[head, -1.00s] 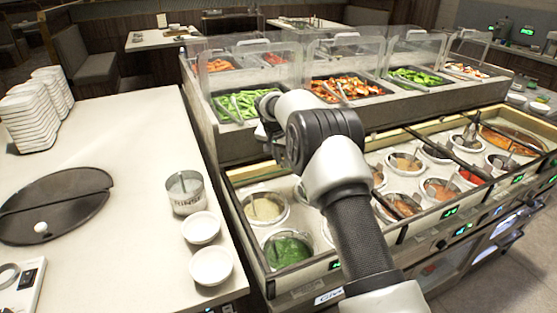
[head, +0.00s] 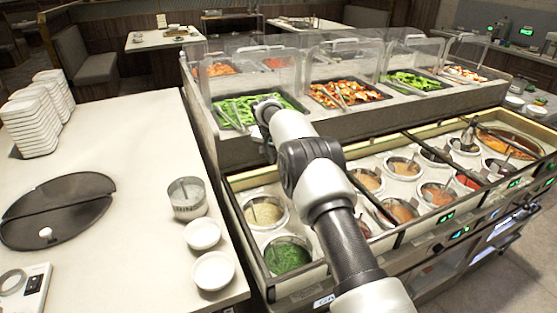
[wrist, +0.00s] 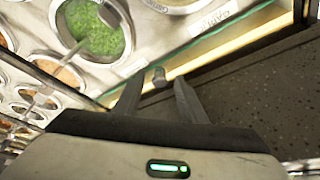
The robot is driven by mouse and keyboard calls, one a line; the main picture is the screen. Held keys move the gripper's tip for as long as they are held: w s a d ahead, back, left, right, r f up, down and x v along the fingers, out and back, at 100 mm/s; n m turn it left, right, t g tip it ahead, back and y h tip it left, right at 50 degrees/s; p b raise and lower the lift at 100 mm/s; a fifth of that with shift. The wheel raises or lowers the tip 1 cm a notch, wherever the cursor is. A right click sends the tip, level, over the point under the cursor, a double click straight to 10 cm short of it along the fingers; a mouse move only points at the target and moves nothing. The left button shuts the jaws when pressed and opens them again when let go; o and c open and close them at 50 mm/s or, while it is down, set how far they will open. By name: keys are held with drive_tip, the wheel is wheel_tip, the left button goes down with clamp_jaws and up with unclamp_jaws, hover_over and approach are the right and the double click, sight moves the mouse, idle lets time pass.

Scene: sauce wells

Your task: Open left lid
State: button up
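The left lid (head: 243,228) looks like a clear, dark-edged panel lying over the left sauce wells; it appears shut. Its front part is hidden by my arm in the head view. In the wrist view a small grey knob (wrist: 158,77) stands near the pale yellow trim (wrist: 222,55) at the front of the wells. My gripper (wrist: 158,92) has its two fingers apart, one on each side of the knob. I cannot tell whether they touch it. The gripper is hidden in the head view. Green sauce (head: 286,256) shows in the nearest well, and also in the wrist view (wrist: 95,28).
Glass-guarded food trays (head: 250,108) stand behind the wells. The white counter (head: 120,135) at left holds a dark round two-part cover (head: 60,200), a metal container (head: 187,197), two white bowls (head: 202,234) and stacked plates (head: 28,125). Dark speckled floor (wrist: 255,90) shows in the wrist view.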

drive_tip(key=shift+r, duration=0.1)
drive_tip(key=v, duration=1.7)
drive_tip(key=shift+r, duration=0.1)
drive_tip(key=shift+s, duration=0.1)
